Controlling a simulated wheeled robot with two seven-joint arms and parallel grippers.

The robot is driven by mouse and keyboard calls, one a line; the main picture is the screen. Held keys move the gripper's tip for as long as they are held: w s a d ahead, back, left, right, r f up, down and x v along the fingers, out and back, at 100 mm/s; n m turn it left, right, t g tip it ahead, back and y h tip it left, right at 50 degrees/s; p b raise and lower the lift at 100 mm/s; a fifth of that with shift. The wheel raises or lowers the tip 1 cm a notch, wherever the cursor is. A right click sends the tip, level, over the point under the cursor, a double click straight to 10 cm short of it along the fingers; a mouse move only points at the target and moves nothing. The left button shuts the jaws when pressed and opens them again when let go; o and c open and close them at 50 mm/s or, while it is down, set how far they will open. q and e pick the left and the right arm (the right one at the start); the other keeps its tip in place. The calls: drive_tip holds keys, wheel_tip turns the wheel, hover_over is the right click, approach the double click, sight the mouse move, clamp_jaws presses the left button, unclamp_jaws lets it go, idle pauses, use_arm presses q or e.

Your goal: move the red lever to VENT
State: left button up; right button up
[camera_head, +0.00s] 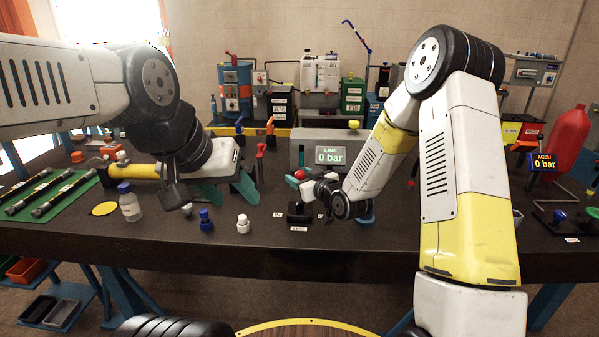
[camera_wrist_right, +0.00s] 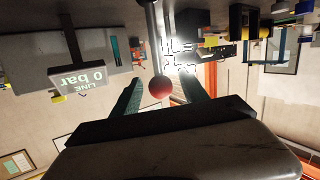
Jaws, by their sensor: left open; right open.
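The lever's red ball knob (camera_wrist_right: 160,87) sits on a grey rod in the right wrist view, between the two teal fingers of my open right gripper (camera_wrist_right: 160,92), with gaps on both sides. In the head view the red knob (camera_head: 300,174) shows at the left edge of my right gripper, which hides much of the lever. The lever's black base (camera_head: 297,214) stands on the bench, with small white labels (camera_head: 298,228) in front and at its left; their print is too small to read surely. My left gripper (camera_head: 226,190) is open and empty above the bench, left of the lever.
A grey block with a display (camera_head: 330,156) reading LINE 0 bar stands behind the lever. A white-capped bottle (camera_head: 243,224), a blue fitting (camera_head: 205,220) and a clear bottle (camera_head: 129,206) stand left. Another display (camera_head: 544,162) reads ACCU 0 bar.

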drive_tip(key=shift+v, duration=2.35)
drive_tip(key=shift+d+r, duration=0.15)
drive_tip(key=shift+r, duration=0.1)
drive_tip(key=s+d+r+m+g+h, duration=0.3)
drive_tip(key=s+d+r+h, duration=0.3)
drive_tip(key=s+d+r, duration=0.5)
drive_tip(key=s+d+r+m+g, duration=0.1)
drive_tip(key=s+d+m+g, duration=0.1)
drive_tip(key=s, duration=0.7)
drive_tip(key=s+d+r+m+g, duration=0.1)
drive_tip(key=s+d+r+g, duration=0.1)
drive_tip(key=s, duration=0.8)
drive_tip(key=shift+s+d+r+m, duration=0.3)
drive_tip(key=shift+d+r+m, duration=0.05)
drive_tip(key=shift+d+m, duration=0.1)
